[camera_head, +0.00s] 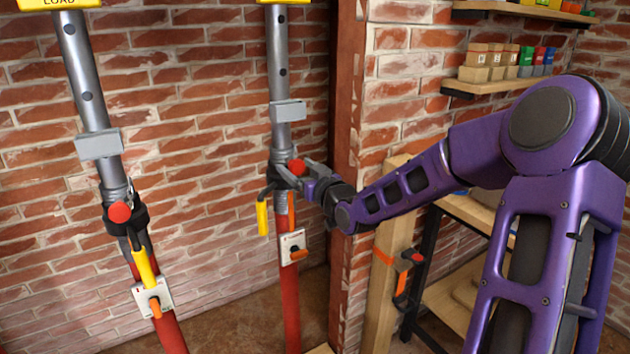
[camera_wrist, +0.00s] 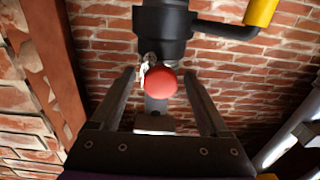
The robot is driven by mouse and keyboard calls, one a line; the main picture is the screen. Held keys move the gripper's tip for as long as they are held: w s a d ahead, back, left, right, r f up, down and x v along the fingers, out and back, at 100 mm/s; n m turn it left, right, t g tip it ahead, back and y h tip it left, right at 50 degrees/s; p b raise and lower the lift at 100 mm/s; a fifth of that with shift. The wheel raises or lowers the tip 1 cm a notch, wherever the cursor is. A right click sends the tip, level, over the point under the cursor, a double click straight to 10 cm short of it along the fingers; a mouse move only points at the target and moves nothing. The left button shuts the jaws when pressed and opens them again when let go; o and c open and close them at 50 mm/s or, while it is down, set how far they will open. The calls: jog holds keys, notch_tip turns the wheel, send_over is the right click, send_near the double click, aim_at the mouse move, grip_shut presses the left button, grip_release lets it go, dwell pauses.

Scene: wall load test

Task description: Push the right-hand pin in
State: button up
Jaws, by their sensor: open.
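The right-hand pin has a round red knob (camera_head: 297,167) at the black collar (camera_head: 273,176) of the right prop, a grey tube (camera_head: 281,70) above a red tube (camera_head: 289,300). In the wrist view the knob (camera_wrist: 172,92) shows between my two fingers, in front of the dark collar (camera_wrist: 163,30). My gripper (camera_head: 304,172) is open, with a finger on either side of the knob and gaps to both. I cannot tell how deep the pin sits. The left prop's pin (camera_head: 120,212) has a similar red knob.
A yellow-gripped handle (camera_head: 262,218) hangs left of the right collar. A white plate with an orange lever (camera_head: 294,247) sits below. A brown post (camera_head: 348,130) stands close on the right. A wooden post with an orange strap (camera_head: 384,257) and shelves (camera_head: 500,85) are farther right.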

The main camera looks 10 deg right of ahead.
jog(key=p+v, duration=0.2)
jog(key=v, duration=1.4)
jog(key=shift+s, duration=0.3)
jog(key=shift+w+r, duration=0.1)
